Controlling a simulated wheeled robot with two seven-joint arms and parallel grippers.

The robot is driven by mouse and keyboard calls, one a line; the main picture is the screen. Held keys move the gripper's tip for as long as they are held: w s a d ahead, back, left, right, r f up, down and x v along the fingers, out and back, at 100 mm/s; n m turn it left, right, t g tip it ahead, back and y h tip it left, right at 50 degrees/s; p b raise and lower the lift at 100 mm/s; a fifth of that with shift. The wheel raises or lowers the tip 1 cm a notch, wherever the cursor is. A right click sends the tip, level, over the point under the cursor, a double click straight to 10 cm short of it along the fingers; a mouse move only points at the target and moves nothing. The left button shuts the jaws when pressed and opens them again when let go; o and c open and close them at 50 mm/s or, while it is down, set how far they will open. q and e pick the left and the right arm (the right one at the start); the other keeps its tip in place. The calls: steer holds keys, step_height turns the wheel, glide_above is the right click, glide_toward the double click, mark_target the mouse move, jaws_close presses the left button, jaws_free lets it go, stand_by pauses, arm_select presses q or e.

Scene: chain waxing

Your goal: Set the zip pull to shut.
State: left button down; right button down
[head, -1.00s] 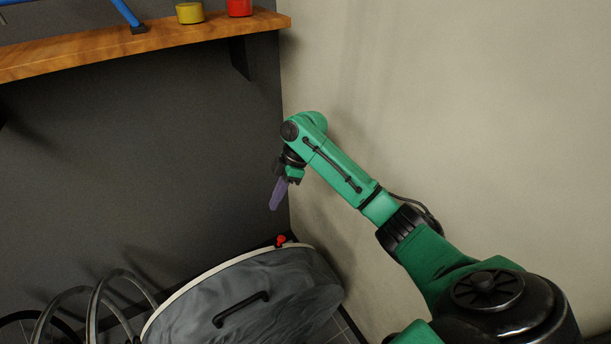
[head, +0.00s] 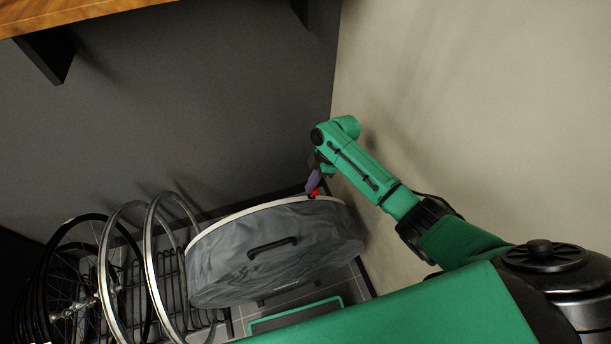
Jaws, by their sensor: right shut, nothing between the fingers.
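The zip pull (head: 315,192) is a small red piece at the right end of the pale zip band on top of a grey round wheel bag (head: 235,262). The bag has a black handle on its side. My right gripper (head: 312,184), with purple fingers, points down just above the red pull, its tips at or very close to it. I cannot tell whether they touch. The fingers are shut with nothing between them. My left gripper is not in view.
Several bicycle wheels (head: 103,265) stand in a black rack left of the bag. A pale wall rises close to the right of my arm. A wooden shelf (head: 60,14) on a black bracket (head: 45,58) is at the upper left.

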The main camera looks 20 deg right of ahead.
steer(key=shift+d+f, duration=0.15)
steer(key=shift+d, duration=0.1)
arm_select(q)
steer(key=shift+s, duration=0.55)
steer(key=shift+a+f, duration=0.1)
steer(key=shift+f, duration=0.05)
arm_select(e)
steer(key=shift+f, duration=0.1)
